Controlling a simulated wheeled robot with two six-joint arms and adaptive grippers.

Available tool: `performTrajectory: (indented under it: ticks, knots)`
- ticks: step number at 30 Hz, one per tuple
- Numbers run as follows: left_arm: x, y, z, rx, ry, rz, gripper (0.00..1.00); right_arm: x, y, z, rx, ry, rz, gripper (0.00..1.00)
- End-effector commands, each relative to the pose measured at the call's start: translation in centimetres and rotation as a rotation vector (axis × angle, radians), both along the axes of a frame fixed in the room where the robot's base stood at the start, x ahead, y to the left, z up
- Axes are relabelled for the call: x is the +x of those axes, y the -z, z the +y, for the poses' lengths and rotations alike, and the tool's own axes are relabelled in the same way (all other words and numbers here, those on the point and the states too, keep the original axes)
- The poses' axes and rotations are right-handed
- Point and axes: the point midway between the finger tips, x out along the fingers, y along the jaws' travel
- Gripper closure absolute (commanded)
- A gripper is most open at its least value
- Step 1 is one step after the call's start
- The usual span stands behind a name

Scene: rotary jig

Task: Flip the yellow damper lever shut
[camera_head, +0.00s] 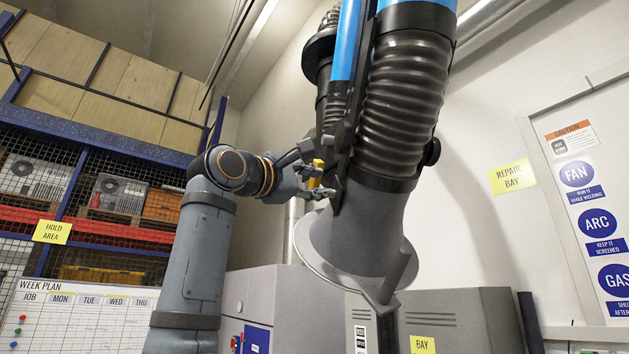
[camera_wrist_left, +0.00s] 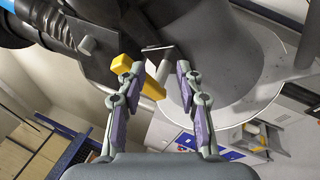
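The yellow damper lever (camera_head: 316,171) is mounted on the side of the dark extraction arm, just above its grey hood (camera_head: 361,235). In the left wrist view, a yellow block of the lever (camera_wrist_left: 122,64) shows at the left finger, and more yellow shows between the fingers beside a pale rod. My left gripper (camera_head: 322,183) is at the lever. In the left wrist view its fingers (camera_wrist_left: 160,72) are apart, so it is open. The left finger overlaps part of the lever, and I cannot tell whether they touch. My right gripper is in neither view.
The ribbed black hose (camera_head: 405,105) and blue tube (camera_head: 349,40) rise above the hood, close to my left gripper. Grey cabinets (camera_head: 461,318) stand below. A shelf rack (camera_head: 95,150) is at the left. Open air lies between rack and hood, around my left arm.

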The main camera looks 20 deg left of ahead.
Motion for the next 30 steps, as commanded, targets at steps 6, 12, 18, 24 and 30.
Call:
performTrajectory:
  ticks: [6,12,18,24,30]
  knots:
    - [0.0,-0.1,-0.2,0.000,0.002,-0.002,0.57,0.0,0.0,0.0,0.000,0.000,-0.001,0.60]
    - [-0.8,0.0,0.3,-0.002,0.001,-0.007,0.57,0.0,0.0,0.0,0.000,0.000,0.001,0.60]
    - [-4.3,1.3,1.5,0.002,0.002,-0.006,0.57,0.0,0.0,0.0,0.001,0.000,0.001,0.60]
    - [-8.0,2.7,2.7,0.005,0.003,0.000,0.57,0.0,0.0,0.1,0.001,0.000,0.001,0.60]
    - [-9.6,3.3,3.2,0.007,0.006,0.004,0.57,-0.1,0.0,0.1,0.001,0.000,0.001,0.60]
